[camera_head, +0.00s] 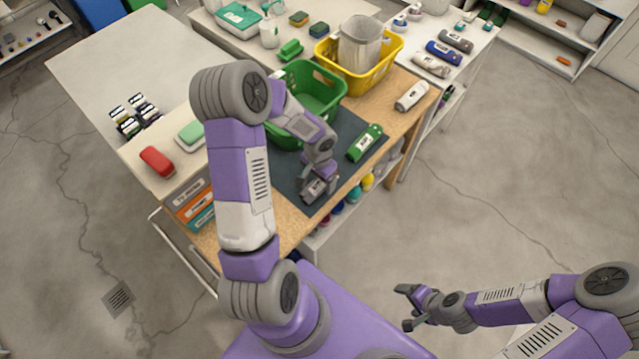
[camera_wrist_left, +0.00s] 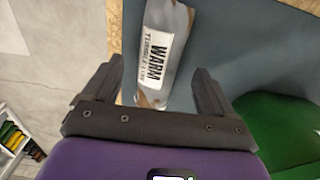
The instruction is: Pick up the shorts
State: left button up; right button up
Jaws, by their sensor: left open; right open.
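A light grey-brown roll (camera_wrist_left: 165,45) with a white label reading "WARM TUMBLE LOW" lies on the dark mat (camera_wrist_left: 225,45). It may be the rolled shorts, but its shape does not confirm it. My left gripper (camera_wrist_left: 158,78) is open, its two fingers on either side of the near end of the roll, with gaps visible. In the head view the left gripper (camera_head: 318,188) is low over the mat's front edge and partly hides the roll. My right gripper (camera_head: 406,307) is open and empty, over the floor away from the table.
A green basket (camera_head: 336,92) stands just behind the left gripper, with a yellow basket (camera_head: 392,52) beyond. A green roll (camera_head: 364,143) and a pale roll (camera_head: 411,96) lie to the right. A red case (camera_head: 157,161) lies left. Floor around the right arm is clear.

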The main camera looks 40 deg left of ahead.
pick_arm(q)
notch_tip(320, 180, down, 2)
jog(key=shift+f, duration=0.2)
jog(key=shift+w, duration=0.1)
jog(key=c, duration=1.2)
jog(key=shift+r, duration=0.1)
